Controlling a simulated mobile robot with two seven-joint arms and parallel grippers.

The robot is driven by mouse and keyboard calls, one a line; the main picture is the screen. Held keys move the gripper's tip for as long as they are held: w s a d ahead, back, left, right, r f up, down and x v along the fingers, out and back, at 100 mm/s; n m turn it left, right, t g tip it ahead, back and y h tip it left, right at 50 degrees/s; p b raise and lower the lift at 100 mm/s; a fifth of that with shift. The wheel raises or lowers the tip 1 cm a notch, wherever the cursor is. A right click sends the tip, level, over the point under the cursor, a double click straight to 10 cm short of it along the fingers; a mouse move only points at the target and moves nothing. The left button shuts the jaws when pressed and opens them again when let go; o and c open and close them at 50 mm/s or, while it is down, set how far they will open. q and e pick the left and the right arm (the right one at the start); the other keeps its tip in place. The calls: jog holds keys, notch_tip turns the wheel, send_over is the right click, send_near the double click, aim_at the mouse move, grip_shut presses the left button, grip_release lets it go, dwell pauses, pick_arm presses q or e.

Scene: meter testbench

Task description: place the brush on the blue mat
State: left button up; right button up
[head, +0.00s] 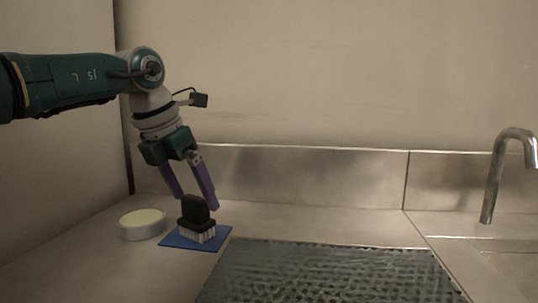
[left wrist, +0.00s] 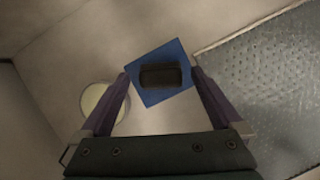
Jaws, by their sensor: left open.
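A brush (head: 196,217) with a black handle and pale bristles stands upright, bristles down, on the blue mat (head: 178,240). The left wrist view shows the black top of the brush (left wrist: 161,75) within the outline of the blue mat (left wrist: 150,51). My left gripper (head: 197,203) has purple fingers pointing down. In the left wrist view the brush lies ahead, between the lines of the two fingers (left wrist: 161,82), and the gripper holds nothing. My right gripper is not in view.
A round white dish (head: 142,225) with a pale yellow top sits left of the mat. A dark textured drain mat (head: 330,272) lies to the right. A sink with a metal faucet (head: 497,170) is at the far right. A metal backsplash (head: 300,175) runs behind.

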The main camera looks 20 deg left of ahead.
pick_arm(q)
jog(key=v, duration=1)
jog(key=shift+r+p, duration=0.15)
jog(key=shift+p, duration=0.15)
